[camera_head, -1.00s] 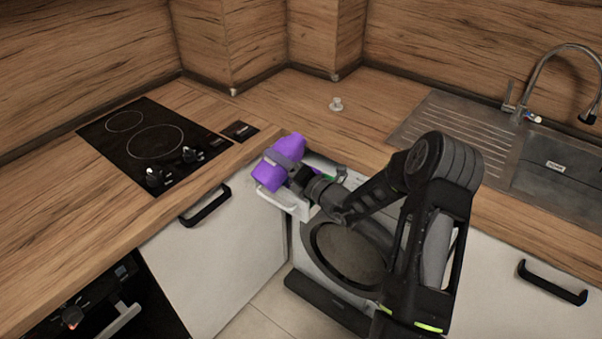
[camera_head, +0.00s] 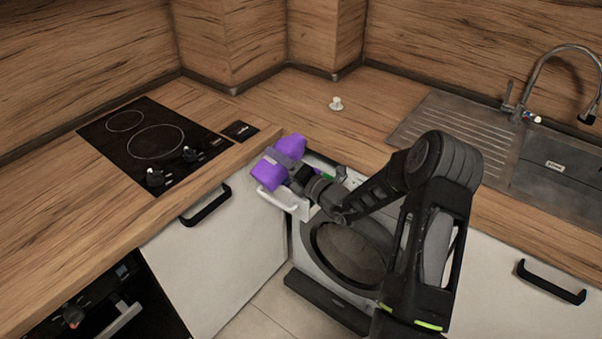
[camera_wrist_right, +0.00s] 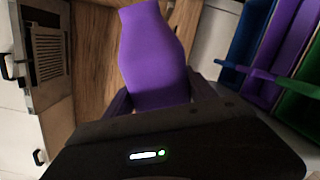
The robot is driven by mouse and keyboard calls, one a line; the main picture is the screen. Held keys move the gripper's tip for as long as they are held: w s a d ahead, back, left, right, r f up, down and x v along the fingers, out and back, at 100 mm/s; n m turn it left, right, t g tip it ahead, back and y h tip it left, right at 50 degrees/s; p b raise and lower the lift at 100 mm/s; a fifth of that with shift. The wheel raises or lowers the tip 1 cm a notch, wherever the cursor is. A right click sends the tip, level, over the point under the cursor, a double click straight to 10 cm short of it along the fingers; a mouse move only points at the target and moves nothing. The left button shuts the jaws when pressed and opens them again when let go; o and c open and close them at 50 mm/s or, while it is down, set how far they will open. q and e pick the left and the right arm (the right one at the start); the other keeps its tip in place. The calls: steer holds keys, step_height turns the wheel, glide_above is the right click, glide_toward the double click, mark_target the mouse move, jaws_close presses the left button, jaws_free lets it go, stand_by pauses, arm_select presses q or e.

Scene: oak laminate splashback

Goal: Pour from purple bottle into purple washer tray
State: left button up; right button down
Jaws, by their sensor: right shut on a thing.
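My right gripper (camera_head: 283,160) is shut on the purple bottle (camera_head: 268,173) around its middle. In the head view the bottle is tilted, over the front of the open washer drawer (camera_head: 291,207). In the right wrist view the bottle (camera_wrist_right: 153,50) is upright in the picture between the fingers, its narrower end at the top. The purple tray compartment (camera_wrist_right: 290,48) lies to the right of the bottle there, between a blue and a green one. In the head view the bottle and gripper hide most of the tray. No liquid can be made out. My left gripper is out of view.
The washing machine door (camera_head: 350,250) is below the drawer. A small white cap-like thing (camera_head: 336,104) stands on the wooden counter (camera_head: 290,95). The hob (camera_head: 150,145) is to the left and the sink (camera_head: 560,165) to the right. Cupboard handles stick out on both sides.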

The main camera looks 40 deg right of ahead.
steer(key=shift+a+m, duration=0.1)
steer(key=shift+m, duration=0.6)
stand_by(1.2)
steer(key=shift+f+m+p, duration=0.15)
steer(key=shift+m+p, duration=0.15)
stand_by(1.1)
steer(key=n+b, duration=0.1)
steer(key=f+n+b, duration=0.1)
steer(key=n+b, duration=0.1)
steer(key=n, duration=0.1)
steer(key=shift+d+f, duration=0.2)
steer(key=shift+d, duration=0.1)
steer(key=shift+w+r, duration=0.1)
steer(key=shift+r, duration=0.25)
steer(key=shift+r, duration=0.1)
